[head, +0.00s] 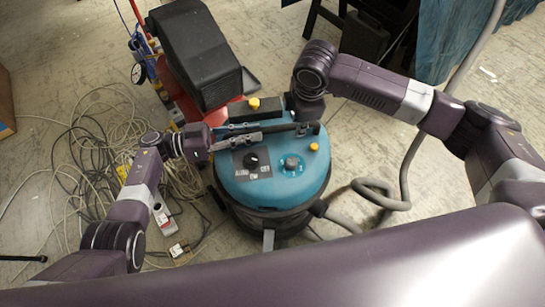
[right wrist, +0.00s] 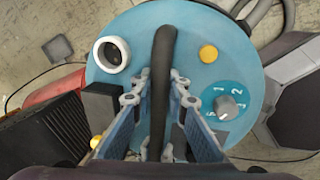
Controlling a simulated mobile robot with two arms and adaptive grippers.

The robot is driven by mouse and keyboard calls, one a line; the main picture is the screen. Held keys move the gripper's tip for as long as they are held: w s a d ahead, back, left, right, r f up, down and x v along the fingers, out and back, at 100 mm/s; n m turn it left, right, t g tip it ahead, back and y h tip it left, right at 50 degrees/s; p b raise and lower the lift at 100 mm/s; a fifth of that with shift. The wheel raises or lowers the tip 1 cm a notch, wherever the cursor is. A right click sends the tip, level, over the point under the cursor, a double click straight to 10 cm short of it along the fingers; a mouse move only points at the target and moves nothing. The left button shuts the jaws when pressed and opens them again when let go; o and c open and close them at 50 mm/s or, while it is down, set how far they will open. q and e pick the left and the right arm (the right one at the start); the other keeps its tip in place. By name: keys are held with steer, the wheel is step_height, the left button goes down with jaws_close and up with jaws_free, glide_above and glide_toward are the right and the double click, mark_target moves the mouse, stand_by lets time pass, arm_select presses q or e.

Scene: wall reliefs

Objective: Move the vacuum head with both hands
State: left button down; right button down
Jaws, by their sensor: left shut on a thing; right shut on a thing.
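The vacuum head (head: 240,185) is a round blue cap with dials, a yellow button and a black bar handle (head: 278,128) across its top. It sits over the dark drum (head: 262,217); I cannot tell whether a gap lies between them. My left gripper (head: 255,138) comes in from the left and is shut on the handle. My right gripper (head: 304,122) reaches down from above at the handle's right part, its fingers mostly hidden. In the right wrist view its fingers (right wrist: 158,90) stand either side of the black handle (right wrist: 163,50), above the blue head (right wrist: 185,25).
A black box-like machine (head: 195,50) on a red base stands behind the vacuum. Tangled cables (head: 95,145) cover the floor at left. A grey hose (head: 385,190) curls at right. Open floor lies at the right (head: 355,135).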

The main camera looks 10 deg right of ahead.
arm_select(q)
steer(key=shift+w+r, duration=0.1)
steer(key=shift+r, duration=0.25)
arm_select(e)
steer(key=shift+w+r, duration=0.1)
steer(key=shift+r, duration=0.15)
